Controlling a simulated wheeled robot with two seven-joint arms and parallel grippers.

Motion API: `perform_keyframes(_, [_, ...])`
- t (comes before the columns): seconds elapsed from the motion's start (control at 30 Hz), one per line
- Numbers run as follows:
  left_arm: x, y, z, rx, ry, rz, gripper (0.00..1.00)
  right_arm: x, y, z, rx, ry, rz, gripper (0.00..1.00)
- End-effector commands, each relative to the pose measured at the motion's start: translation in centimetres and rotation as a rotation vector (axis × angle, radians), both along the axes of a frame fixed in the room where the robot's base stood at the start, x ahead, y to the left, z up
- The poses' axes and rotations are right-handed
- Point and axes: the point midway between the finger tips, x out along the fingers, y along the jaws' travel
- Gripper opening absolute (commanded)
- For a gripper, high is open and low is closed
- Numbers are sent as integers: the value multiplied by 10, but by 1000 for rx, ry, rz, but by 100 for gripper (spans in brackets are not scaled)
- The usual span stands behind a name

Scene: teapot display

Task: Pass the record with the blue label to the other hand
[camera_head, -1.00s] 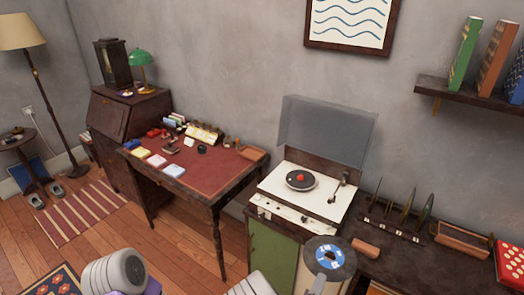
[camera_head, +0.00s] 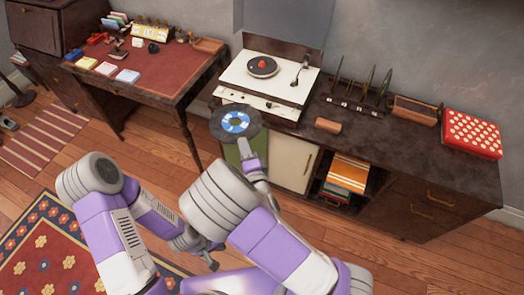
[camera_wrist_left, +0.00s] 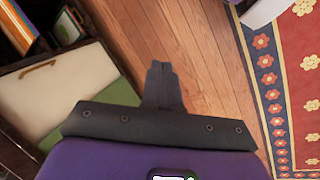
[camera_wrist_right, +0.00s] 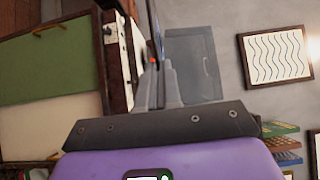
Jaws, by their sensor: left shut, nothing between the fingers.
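The record with the blue label (camera_head: 216,122) is a dark disc with a blue and white centre, in front of the record player in the head view. My right gripper (camera_head: 245,149) is shut on its near edge and holds it up, clear of the furniture. In the right wrist view the record (camera_wrist_right: 154,30) shows nearly edge-on at the fingertips of my right gripper (camera_wrist_right: 160,72). My left gripper (camera_head: 211,264) is lower and nearer, apart from the record. In the left wrist view the fingers of my left gripper (camera_wrist_left: 162,68) are together and empty, above the wooden floor.
The record player (camera_head: 240,78) with another record stands on the cabinet (camera_head: 440,180) behind. A record rack (camera_head: 350,103), a wooden block (camera_head: 328,125) and a red box (camera_head: 472,133) are on the cabinet top. The desk (camera_head: 160,90) stands at left. Floor in front is open.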

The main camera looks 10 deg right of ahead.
Motion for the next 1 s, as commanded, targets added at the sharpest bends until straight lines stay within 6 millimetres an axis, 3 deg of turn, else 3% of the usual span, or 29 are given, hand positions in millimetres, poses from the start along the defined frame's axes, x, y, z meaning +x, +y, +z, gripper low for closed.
perform_keyframes(0.07, [0,0,0,0,0,0,0,2,7,4,1,-3,32,0])
perform_keyframes(0.3, [0,0,0,-1,3,6,34,3,14,7,-2,-2,62,0])
perform_keyframes(0.47, [8,4,-2,-5,74,137,34,3,14,6,-2,-2,61,0])
perform_keyframes(0.77, [49,9,8,-94,495,864,34,3,13,6,-2,-2,60,0])
perform_keyframes(1.0, [104,4,46,-261,932,1448,34,3,13,6,-2,-2,60,0])
